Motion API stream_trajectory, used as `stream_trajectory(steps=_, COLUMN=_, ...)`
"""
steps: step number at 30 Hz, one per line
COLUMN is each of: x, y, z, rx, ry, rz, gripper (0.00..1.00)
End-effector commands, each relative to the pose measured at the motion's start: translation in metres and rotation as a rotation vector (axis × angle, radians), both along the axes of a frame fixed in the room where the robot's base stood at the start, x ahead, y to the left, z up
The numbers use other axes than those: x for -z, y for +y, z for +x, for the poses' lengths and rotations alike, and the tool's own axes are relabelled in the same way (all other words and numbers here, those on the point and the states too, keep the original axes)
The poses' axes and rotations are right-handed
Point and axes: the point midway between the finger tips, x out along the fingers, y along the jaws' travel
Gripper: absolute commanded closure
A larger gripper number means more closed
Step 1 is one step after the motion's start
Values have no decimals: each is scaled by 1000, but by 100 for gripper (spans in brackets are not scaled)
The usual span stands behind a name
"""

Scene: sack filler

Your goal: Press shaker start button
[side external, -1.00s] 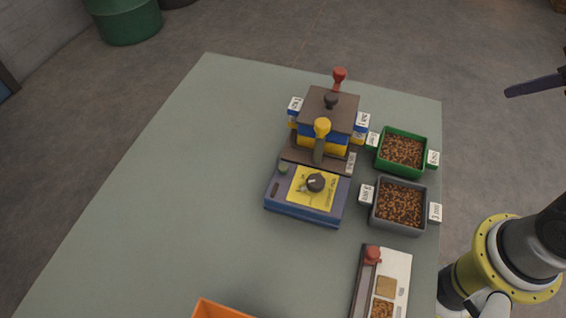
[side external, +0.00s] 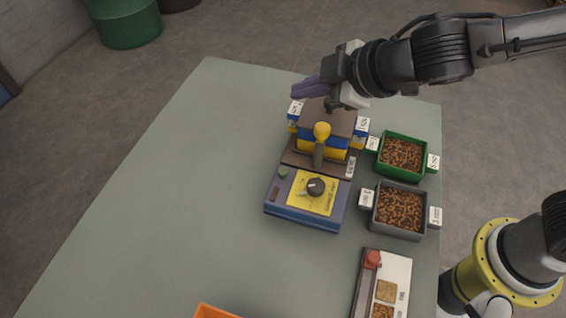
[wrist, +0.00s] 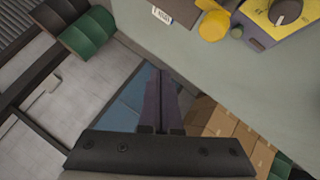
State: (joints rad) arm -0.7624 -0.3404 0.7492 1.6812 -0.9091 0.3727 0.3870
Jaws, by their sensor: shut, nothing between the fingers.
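The shaker (side external: 305,220) is a blue box on the table with a yellow panel, a black knob (side external: 316,187) and a small green button (side external: 283,172) at its back left corner. A stack of blue and yellow trays with a brown lid (side external: 318,115) stands behind it, with a yellow-topped lever (side external: 321,131) in front. My gripper (side external: 300,91) is shut and empty, above the back left of the stack and apart from the button. In the wrist view, the purple fingers (wrist: 160,85) are together, and the green button (wrist: 237,32) shows at upper right.
A green bin (side external: 402,156) and a grey bin (side external: 399,211), both with brown pellets, stand right of the shaker. A white panel with a red knob (side external: 373,259) lies at the front. An orange container (side external: 212,311) is at the bottom edge. The table's left side is clear.

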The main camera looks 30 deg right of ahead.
Motion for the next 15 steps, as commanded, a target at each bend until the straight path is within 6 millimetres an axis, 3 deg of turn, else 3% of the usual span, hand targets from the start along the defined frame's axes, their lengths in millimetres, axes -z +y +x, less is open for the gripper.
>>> stream_trajectory(steps=3, x=21, y=25, z=-16, rx=-65, ry=27, rz=-31, gripper=100)
stream_trajectory(steps=7, x=29, y=38, z=-29, rx=-104, ry=39, rz=-45, gripper=100)
stream_trajectory(steps=15, x=30, y=43, z=-33, rx=-117, ry=40, rz=-45, gripper=100)
